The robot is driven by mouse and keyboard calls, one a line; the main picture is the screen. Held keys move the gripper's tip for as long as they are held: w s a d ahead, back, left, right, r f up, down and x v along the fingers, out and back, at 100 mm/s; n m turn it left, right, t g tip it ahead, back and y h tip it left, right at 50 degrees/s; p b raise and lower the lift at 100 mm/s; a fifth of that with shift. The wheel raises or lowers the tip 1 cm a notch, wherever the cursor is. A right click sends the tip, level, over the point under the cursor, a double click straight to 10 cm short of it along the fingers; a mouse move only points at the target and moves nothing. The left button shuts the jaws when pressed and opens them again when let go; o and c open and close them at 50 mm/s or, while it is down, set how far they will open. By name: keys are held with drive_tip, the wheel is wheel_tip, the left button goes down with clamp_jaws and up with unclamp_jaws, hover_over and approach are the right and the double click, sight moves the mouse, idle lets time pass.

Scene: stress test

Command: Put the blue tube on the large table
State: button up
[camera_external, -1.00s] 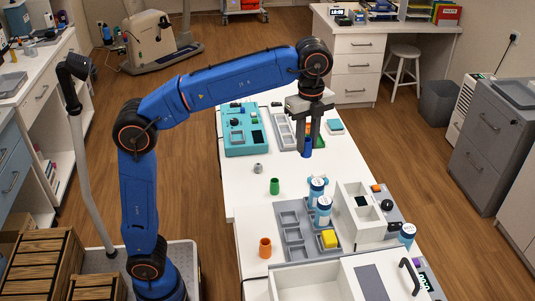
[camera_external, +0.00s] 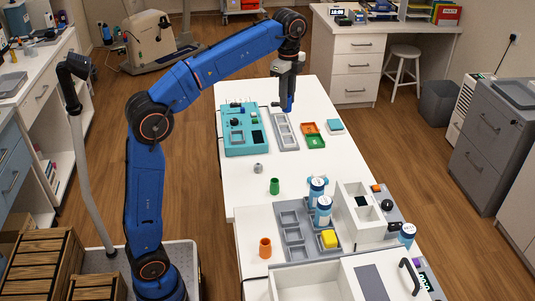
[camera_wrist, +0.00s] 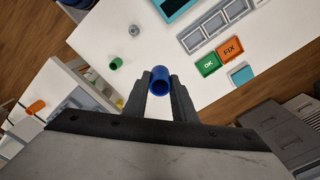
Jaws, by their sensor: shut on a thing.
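The blue tube (camera_external: 288,104) is held between the fingertips of my gripper (camera_external: 284,90) in the external view. In the wrist view the blue tube (camera_wrist: 161,81) sits between both fingers (camera_wrist: 160,85), its open end facing the camera. My gripper is shut on it and appears raised above the far part of the large white table (camera_external: 236,180).
A teal panel box (camera_external: 245,130), green OK and orange FIX trays (camera_external: 312,135) and a teal block (camera_external: 336,128) lie near the far end. A green tube (camera_external: 274,186), a small grey part (camera_external: 258,168) and an orange tube (camera_external: 265,247) stand nearer. Bare table lies around the green tube.

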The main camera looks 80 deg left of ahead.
drive_tip(key=f, duration=0.7)
drive_tip(key=a+f, duration=0.1)
drive_tip(key=f, duration=1.5)
drive_tip(key=shift+s+a+f, duration=0.2)
drive_tip(key=shift+a, duration=0.1)
drive_tip(key=shift+f, duration=0.15)
drive_tip(key=o, duration=1)
drive_tip(key=shift+c, duration=0.2)
drive_tip(key=shift+o, duration=0.3)
wheel_tip(320, 180, up, 12)
